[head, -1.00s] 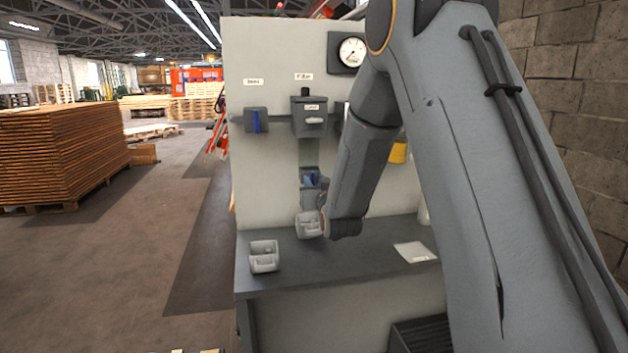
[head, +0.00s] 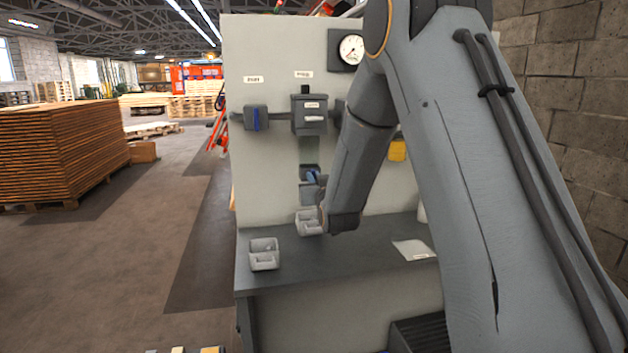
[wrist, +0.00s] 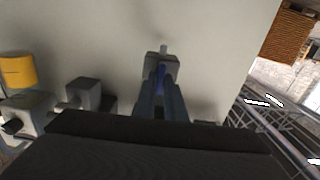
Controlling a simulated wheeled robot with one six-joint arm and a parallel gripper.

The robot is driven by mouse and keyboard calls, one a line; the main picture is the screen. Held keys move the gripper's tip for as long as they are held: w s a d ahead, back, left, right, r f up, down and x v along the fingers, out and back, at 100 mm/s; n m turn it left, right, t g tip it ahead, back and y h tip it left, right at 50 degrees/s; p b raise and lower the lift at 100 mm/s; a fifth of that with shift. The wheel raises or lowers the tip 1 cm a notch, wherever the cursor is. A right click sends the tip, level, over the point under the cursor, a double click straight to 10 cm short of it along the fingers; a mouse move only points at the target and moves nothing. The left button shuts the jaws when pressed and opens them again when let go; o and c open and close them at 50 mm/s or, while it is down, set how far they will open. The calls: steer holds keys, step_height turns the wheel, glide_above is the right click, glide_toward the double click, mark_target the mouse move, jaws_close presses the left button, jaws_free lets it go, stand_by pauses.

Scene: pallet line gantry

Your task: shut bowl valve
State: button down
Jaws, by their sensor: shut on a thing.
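The bowl valve (head: 309,170) is a small dark block on the pale panel, under the grey filter housing (head: 309,114). Its blue handle (head: 313,177) looks slanted in the head view. In the wrist view the grey valve body lies straight ahead, and the blue handle (wrist: 161,79) sits between my two fingers. My gripper (wrist: 162,92) is shut on this handle. In the head view my wrist and arm hide part of the gripper, so the exact contact is hard to see there.
Another valve with an upright blue handle (head: 256,120) is at upper left on the panel. A gauge (head: 351,49) is at upper right, and a yellow part (head: 398,150) is beside my arm. A small grey tray (head: 264,256) and a paper (head: 414,250) lie on the dark bench (head: 340,262).

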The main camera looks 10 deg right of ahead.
steer(key=shift+a+f+n+b, duration=0.1)
steer(key=shift+n+b, duration=1.05)
steer(key=shift+n, duration=1.75)
steer(key=shift+a+f+n+b, duration=0.1)
steer(key=shift+n+b, duration=1.05)
steer(key=shift+n, duration=1.75)
steer(key=shift+a+f+n+b, duration=0.1)
steer(key=shift+n+b, duration=1.05)
steer(key=shift+n, duration=1.75)
steer(key=c, duration=1.8)
jaws_free()
steer(key=shift+s+b, duration=0.4)
steer(key=shift+s, duration=3.55)
